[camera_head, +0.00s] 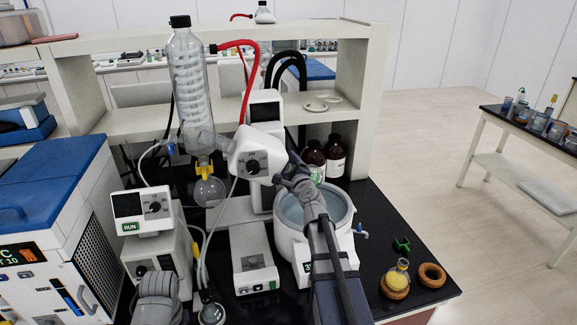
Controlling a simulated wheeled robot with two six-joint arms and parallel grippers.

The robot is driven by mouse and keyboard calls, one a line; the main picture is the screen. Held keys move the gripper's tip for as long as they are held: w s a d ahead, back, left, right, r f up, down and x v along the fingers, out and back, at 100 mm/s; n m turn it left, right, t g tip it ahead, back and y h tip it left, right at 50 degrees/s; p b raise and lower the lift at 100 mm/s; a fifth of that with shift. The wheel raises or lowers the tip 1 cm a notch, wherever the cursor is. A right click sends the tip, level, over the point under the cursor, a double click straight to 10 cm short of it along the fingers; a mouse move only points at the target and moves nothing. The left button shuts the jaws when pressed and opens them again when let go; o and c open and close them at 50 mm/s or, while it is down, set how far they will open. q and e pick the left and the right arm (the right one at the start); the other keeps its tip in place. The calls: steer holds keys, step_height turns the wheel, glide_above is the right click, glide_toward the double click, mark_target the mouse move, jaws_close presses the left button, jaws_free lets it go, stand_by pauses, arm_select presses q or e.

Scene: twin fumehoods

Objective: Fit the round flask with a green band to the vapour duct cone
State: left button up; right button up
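The rotary evaporator head (256,158), white with a dark dial, sits in the middle; its vapour duct cone, on the right side, is mostly hidden by my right gripper. My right gripper (293,181) is just right of the head, above the water bath (290,235). A small clear, greenish glass part (318,173) shows beside the gripper, in front of the brown bottles; it may be the green-banded flask, but its band and contact with the cone are unclear. The fingers are too small to read. My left arm is low at the bottom left, its fingertips not visible.
A flask with yellow contents (397,277) sits on a cork ring; beside it is an empty cork ring (432,275). A green clip (402,244) lies behind them. The glass condenser (190,80) and receiving flask (209,190) stand left of the head. Brown bottles (334,157) stand behind the bath.

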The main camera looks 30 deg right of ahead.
steer(key=v, duration=0.7)
steer(key=shift+s+p, duration=0.35)
steer(key=shift+s, duration=0.1)
